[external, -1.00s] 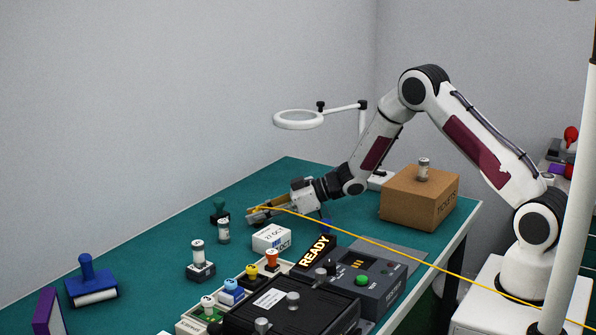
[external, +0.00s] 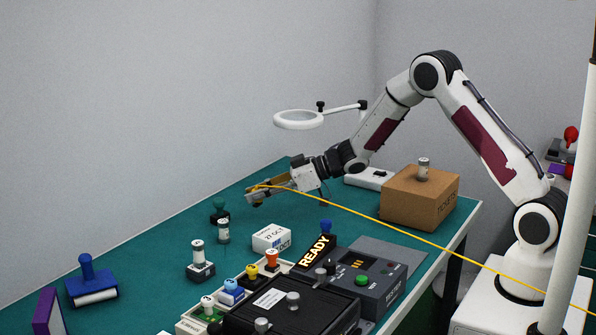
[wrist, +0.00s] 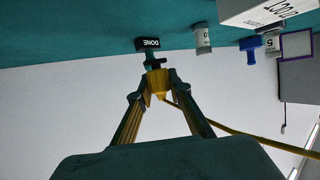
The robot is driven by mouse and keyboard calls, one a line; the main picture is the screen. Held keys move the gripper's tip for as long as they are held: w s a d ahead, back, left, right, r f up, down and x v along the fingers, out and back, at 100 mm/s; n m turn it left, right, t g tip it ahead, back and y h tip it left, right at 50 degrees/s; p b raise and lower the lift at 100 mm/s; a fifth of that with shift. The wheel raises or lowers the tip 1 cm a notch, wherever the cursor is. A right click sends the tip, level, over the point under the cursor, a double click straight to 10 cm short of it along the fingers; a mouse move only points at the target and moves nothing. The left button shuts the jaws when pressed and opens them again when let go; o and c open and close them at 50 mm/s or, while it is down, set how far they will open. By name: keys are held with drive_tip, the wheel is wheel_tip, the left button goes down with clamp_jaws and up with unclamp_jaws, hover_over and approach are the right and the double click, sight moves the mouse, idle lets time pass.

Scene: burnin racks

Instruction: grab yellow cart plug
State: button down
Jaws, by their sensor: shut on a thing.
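The yellow cart plug (wrist: 157,82) sits between the fingertips of my gripper in the wrist view, with its yellow cable (wrist: 245,137) running off to the right. In the external view, my gripper (external: 252,195) is shut on the plug above the green table, and the plug is mostly hidden by the fingers. The yellow cable (external: 400,241) stretches from the gripper across the table, past the box, to the lower right.
A cardboard box (external: 410,199) stands right of my gripper. A dark green stamp (external: 219,213), a small vial (external: 223,231) and a white date box (external: 271,238) stand in front. A ring magnifier (external: 298,119) hangs above. A black console (external: 290,308) is at the front.

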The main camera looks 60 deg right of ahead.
drive_tip(key=shift+r, duration=1.95)
drive_tip(key=shift+a, duration=0.1)
